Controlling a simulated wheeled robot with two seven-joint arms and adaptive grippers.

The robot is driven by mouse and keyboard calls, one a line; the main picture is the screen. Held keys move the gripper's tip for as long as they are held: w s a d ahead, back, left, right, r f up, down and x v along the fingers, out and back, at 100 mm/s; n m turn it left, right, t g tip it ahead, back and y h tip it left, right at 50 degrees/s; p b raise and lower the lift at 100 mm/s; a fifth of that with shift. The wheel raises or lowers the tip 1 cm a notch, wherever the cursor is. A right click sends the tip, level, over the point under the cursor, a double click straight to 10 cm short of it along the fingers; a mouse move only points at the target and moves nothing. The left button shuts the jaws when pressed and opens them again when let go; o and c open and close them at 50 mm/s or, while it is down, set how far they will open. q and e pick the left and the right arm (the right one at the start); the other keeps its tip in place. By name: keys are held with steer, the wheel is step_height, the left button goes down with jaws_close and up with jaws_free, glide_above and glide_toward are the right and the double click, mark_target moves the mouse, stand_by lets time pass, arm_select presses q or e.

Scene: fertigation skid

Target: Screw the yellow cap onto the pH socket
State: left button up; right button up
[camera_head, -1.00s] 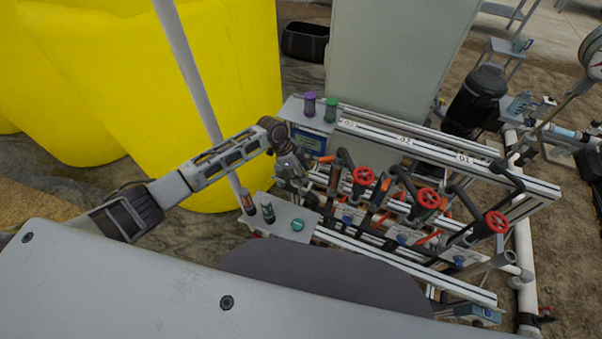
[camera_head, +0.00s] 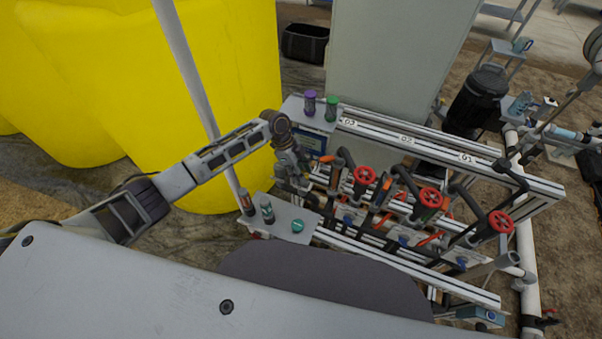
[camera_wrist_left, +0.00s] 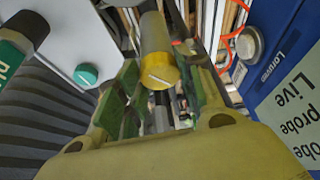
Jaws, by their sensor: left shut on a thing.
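In the left wrist view, a yellow cap (camera_wrist_left: 160,74) with a white line across its face sits between the green-padded fingers of my left gripper (camera_wrist_left: 158,92), which is shut on it. A dull, olive-toned cylinder (camera_wrist_left: 155,32) lies directly behind the cap. I cannot tell whether the cap is seated on a socket. In the head view, my left gripper (camera_head: 296,182) is at the left end of the pipe rack, between two small shelves. The cap and pH socket cannot be made out there. My right gripper is not in view.
The front shelf (camera_head: 282,232) holds two small bottles and a teal cap (camera_head: 298,226). The rear shelf holds a purple-capped bottle (camera_head: 310,103) and a green-capped bottle (camera_head: 331,108). Red valve handles (camera_head: 365,176) stand right of the gripper. A blue labelled box (camera_wrist_left: 276,62) is close on its right.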

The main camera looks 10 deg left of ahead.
arm_select(q)
steer(key=shift+w+m, duration=0.1)
steer(key=shift+m, duration=0.5)
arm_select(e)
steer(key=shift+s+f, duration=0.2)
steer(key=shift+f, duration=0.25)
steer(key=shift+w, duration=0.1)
arm_select(q)
steer(key=shift+g+b, duration=0.3)
steer(key=shift+m, duration=0.3)
steer(key=shift+b, duration=0.3)
steer(key=shift+m+g+y+b, duration=0.35)
steer(key=shift+m+b, duration=0.2)
steer(key=shift+m, duration=0.55)
steer(key=shift+a+r, duration=0.1)
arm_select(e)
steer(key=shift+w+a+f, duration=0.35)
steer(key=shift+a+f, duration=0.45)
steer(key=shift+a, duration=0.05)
